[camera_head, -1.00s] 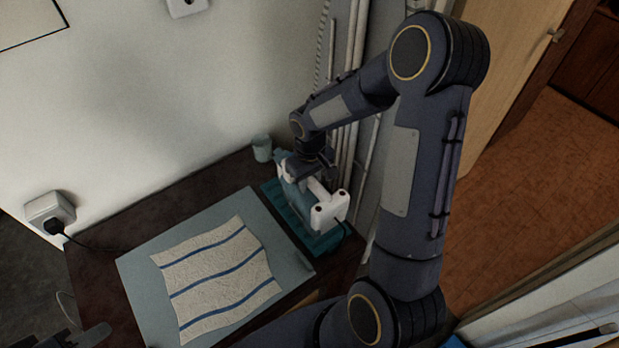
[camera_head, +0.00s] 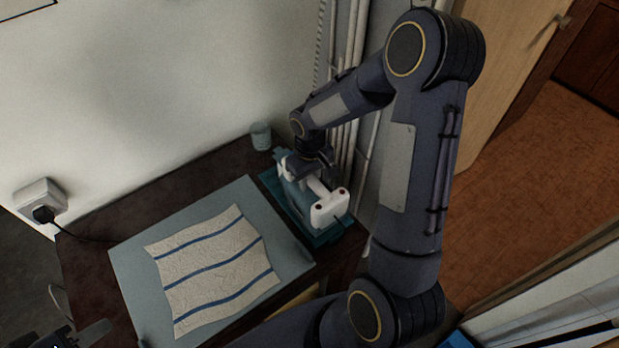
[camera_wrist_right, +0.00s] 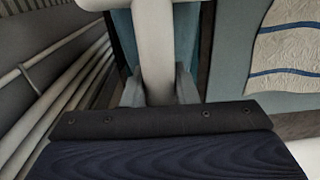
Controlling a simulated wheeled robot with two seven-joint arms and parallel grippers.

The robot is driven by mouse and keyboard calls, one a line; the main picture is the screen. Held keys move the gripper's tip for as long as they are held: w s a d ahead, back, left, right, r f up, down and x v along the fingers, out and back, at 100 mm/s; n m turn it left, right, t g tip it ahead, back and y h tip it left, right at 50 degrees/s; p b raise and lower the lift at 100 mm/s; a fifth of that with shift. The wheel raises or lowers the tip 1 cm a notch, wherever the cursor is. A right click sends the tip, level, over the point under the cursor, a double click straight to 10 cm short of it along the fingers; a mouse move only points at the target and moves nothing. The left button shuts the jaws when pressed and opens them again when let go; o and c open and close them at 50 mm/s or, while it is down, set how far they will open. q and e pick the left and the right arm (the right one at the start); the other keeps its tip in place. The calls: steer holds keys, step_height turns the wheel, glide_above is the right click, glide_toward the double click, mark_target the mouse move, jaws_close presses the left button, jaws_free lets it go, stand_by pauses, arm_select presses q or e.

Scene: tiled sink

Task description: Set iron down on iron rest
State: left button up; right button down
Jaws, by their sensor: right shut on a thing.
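The iron (camera_head: 328,207), white with a teal body, is on or just over the teal iron rest (camera_head: 328,238) at the right of the table. I cannot tell whether they touch. My right gripper (camera_head: 312,172) is shut on the iron's white handle. In the right wrist view the white handle (camera_wrist_right: 153,45) runs between the grey fingers (camera_wrist_right: 158,92). The iron's underside is hidden. My left gripper (camera_head: 80,335) is partly in view at the bottom left corner, away from the iron; its opening is unclear.
A grey-blue board (camera_head: 130,268) with a striped cloth (camera_head: 210,262) lies left of the rest. A small cup (camera_head: 261,136) stands behind the iron. Vertical pipes (camera_head: 362,120) rise close to the right. A wall socket with plug and cord (camera_head: 42,203) is at left.

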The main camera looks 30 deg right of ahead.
steer(key=shift+f+b, duration=0.3)
steer(key=shift+b, duration=0.05)
stand_by(0.3)
steer(key=c, duration=1.2)
jaws_free()
steer(key=shift+o, duration=0.6)
steer(key=shift+f, duration=0.1)
step_height(320, 180, up, 8)
steer(key=shift+r, duration=0.1)
steer(key=s+a+r+m+t+y, duration=0.1)
steer(key=s+a+r+t, duration=0.1)
steer(key=s+r, duration=0.3)
steer(key=s+a+r+m+t+y, duration=0.1)
steer(key=s+a+r, duration=0.4)
steer(key=s, duration=0.9)
steer(key=t+y, duration=0.1)
steer(key=t, duration=0.1)
steer(key=shift+a+r+m+t+y, duration=0.3)
steer(key=shift+m, duration=0.1)
